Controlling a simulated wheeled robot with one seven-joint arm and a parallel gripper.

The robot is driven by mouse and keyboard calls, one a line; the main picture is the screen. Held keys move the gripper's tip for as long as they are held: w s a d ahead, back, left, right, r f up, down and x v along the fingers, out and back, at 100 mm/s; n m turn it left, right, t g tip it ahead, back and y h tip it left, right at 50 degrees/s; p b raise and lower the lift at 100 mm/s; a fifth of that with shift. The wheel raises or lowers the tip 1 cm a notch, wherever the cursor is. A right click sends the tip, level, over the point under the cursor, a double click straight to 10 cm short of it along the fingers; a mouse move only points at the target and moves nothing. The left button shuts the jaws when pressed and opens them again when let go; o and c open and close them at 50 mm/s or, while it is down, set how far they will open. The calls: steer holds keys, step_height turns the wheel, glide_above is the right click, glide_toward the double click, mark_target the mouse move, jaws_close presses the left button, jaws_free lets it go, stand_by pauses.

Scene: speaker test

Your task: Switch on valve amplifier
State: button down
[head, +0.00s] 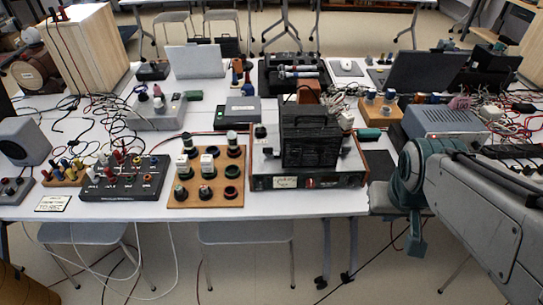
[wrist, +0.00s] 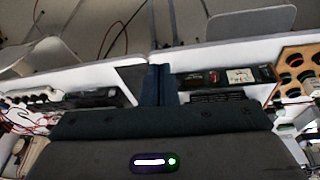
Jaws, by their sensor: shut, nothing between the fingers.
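The valve amplifier (head: 340,181) stands at the front edge of the table in the head view, with a dark caged block on top and wooden sides. Its dark front panel carries a pale meter (head: 285,182) and a small red switch or lamp (head: 311,183); I cannot tell whether it is lit. In the wrist view, which is upside down, the panel (wrist: 190,78), red part (wrist: 213,77) and meter (wrist: 240,75) show beside my fingers. My gripper (head: 416,248) points down in front of the table, right of the amplifier. Its fingers (wrist: 160,70) are shut and empty.
A wooden board with round sockets (head: 232,213) lies left of the amplifier, and a black mixer-like box (head: 122,195) further left. A grey box (head: 440,122) stands behind my arm. Stools (head: 246,232) stand under the table. Cables hang below. The floor in front is clear.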

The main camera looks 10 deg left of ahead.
mark_target(260, 184)
steer(key=w+a+f+n+t+y, duration=0.25)
steer(key=w+a+f+n, duration=0.35)
steer(key=w+a+n, duration=0.5)
steer(key=a+f+n+y, duration=0.2)
steer(key=a+f+n, duration=0.1)
steer(key=a, duration=0.3)
steer(key=s+a+f+n+g+y, duration=0.1)
steer(key=a+f+n+y, duration=0.1)
steer(key=a, duration=0.4)
steer(key=shift+s+a+f+n, duration=0.25)
steer(key=shift+f+n, duration=0.25)
steer(key=shift+n, duration=0.7)
steer(key=shift+f+g+y, duration=0.1)
steer(key=shift+g+y, duration=0.15)
steer(key=b+x, duration=0.5)
steer(key=x, duration=0.5)
steer(key=shift+w+a+f, duration=0.1)
steer(key=shift+f, duration=0.15)
steer(key=shift+w+a+r+p, duration=0.1)
steer(key=shift+w+r+p, duration=0.3)
steer(key=shift+w, duration=0.2)
steer(key=shift+w+a+r+p, duration=0.1)
steer(key=shift+w+r+p, duration=0.15)
steer(key=shift+w+p, duration=0.3)
steer(key=shift+w+a, duration=0.1)
steer(key=shift+w, duration=0.6)
